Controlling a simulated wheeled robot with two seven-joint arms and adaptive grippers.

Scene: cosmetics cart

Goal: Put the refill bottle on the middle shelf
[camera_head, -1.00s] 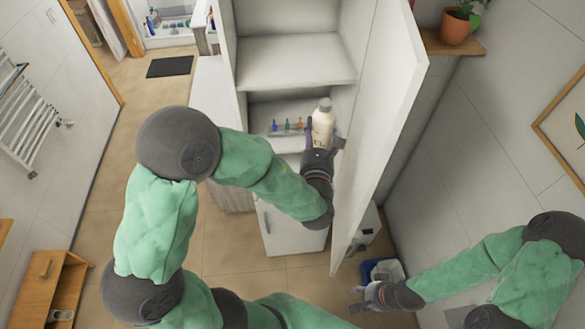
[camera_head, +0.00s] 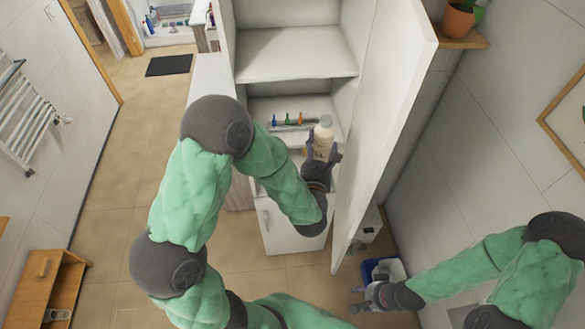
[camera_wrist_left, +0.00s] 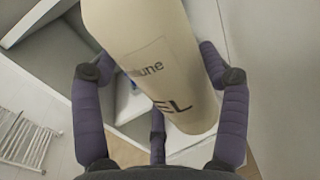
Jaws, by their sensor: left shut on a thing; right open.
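The refill bottle (camera_head: 323,139) is cream-coloured with a pale grey cap and stands roughly upright in my left gripper (camera_head: 321,160). In the left wrist view the bottle (camera_wrist_left: 155,62) fills the middle, tilted, with the purple fingers of the left gripper (camera_wrist_left: 158,105) around its lower part. The bottle is in front of the open cabinet's lower compartment, whose shelf is the middle shelf (camera_head: 262,139) as far as I can tell. My right gripper (camera_head: 362,298) is open and empty, low at the right near a blue bin.
The cabinet door (camera_head: 385,125) stands open just right of the bottle. A higher shelf (camera_head: 295,55) is bare. Several small coloured bottles (camera_head: 287,119) stand at the back of the lower compartment. A blue bin (camera_head: 381,270) is on the floor.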

